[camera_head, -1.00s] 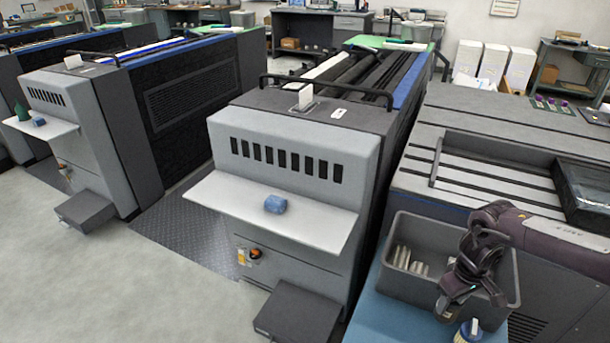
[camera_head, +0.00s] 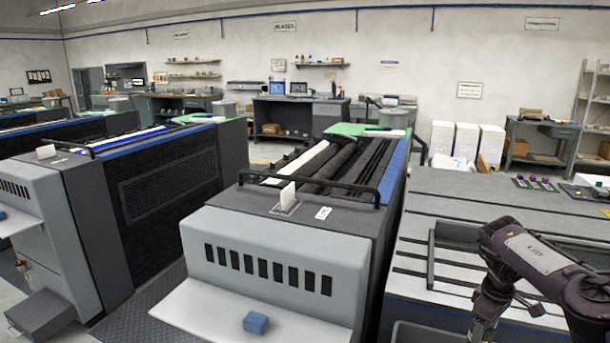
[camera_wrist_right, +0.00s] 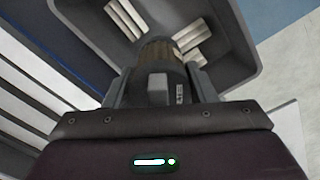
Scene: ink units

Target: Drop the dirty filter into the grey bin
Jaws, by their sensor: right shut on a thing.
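The dirty filter (camera_wrist_right: 157,48) is a short cylinder with a brownish ribbed body and a dark grey end. My right gripper (camera_wrist_right: 157,85) is shut on it, with one finger on each side. In the right wrist view, the grey bin (camera_wrist_right: 85,42) lies beyond the filter, which appears over the bin's opening. How high above it I cannot tell. In the head view only a strip of the bin's rim (camera_head: 420,331) shows at the bottom edge. My right arm is at the lower right there, and its fingertips are cut off. My left gripper is out of view.
Pale ribbed pieces (camera_wrist_right: 195,38) lie in the bin. A grey machine (camera_head: 270,255) with a white shelf and a blue block (camera_head: 256,322) stands to the left. A slotted grey worktop (camera_head: 450,190) lies behind my right arm. Pale floor shows at the right wrist view's right edge.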

